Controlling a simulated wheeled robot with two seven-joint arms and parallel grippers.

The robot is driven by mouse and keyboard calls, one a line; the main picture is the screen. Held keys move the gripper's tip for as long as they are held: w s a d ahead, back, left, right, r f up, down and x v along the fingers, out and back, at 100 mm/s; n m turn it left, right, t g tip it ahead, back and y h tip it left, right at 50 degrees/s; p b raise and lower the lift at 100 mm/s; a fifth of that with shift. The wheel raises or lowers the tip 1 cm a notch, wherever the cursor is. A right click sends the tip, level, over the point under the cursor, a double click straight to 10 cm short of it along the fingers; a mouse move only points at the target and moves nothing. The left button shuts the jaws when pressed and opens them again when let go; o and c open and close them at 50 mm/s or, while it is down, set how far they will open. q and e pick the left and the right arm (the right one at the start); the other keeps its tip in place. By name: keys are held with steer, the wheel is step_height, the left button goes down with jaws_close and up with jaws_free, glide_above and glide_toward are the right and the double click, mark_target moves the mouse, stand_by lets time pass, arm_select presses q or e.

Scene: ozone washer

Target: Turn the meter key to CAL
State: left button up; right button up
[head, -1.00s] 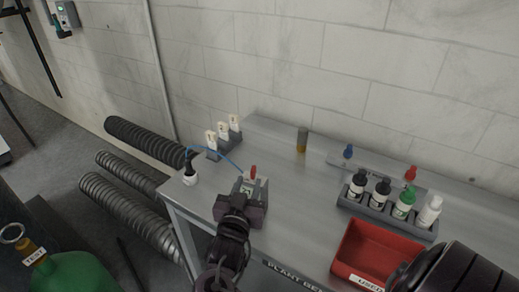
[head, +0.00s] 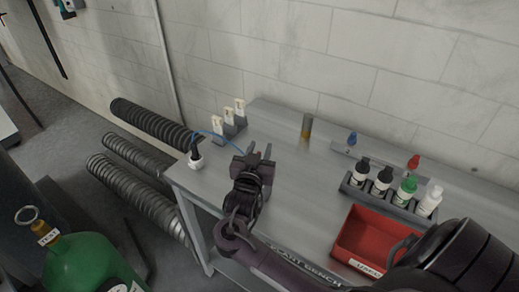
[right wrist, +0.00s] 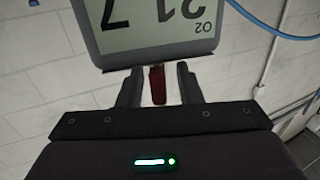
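The meter (right wrist: 158,28) fills the top of the right wrist view, upside down, with its display reading 21.7 O2. Its red key (right wrist: 157,86) sticks out from the edge nearest my gripper. My right gripper (right wrist: 157,88) is open, with one finger on each side of the key and a visible gap on both sides. In the head view my right gripper (head: 259,156) is over the left part of the bench and hides nearly all of the meter. The CAL mark cannot be seen. My left gripper is not in view.
The grey bench (head: 290,205) holds a rack of dropper bottles (head: 383,185) and a red tray (head: 375,240) to the right. White-topped sensors (head: 228,118) and a probe in a white-based holder (head: 195,158) stand left, with a blue cable (head: 222,135) nearby. A small cylinder (head: 306,127) stands behind.

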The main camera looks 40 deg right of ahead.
jaws_close()
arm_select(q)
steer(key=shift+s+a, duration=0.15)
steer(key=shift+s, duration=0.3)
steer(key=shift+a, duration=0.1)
arm_select(e)
steer(key=shift+n+t+y, duration=0.3)
steer(key=shift+t, duration=0.1)
steer(key=shift+w+n+t+y, duration=0.1)
steer(key=shift+n+t+y, duration=0.8)
steer(key=shift+n+y, duration=0.15)
arm_select(q)
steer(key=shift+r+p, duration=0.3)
steer(key=shift+p, duration=0.05)
arm_select(e)
steer(key=shift+w+a+n+t+y, duration=0.15)
steer(key=shift+n+t+y, duration=0.4)
steer(key=shift+y, duration=0.45)
steer(key=shift+s+a+n+t+y, duration=0.1)
steer(key=shift+n+t+y, duration=0.2)
steer(key=shift+n+y, duration=0.6)
steer(key=shift+w+a+n+t+y, duration=0.15)
steer(key=shift+n+t+y, duration=0.35)
steer(key=shift+y, duration=0.65)
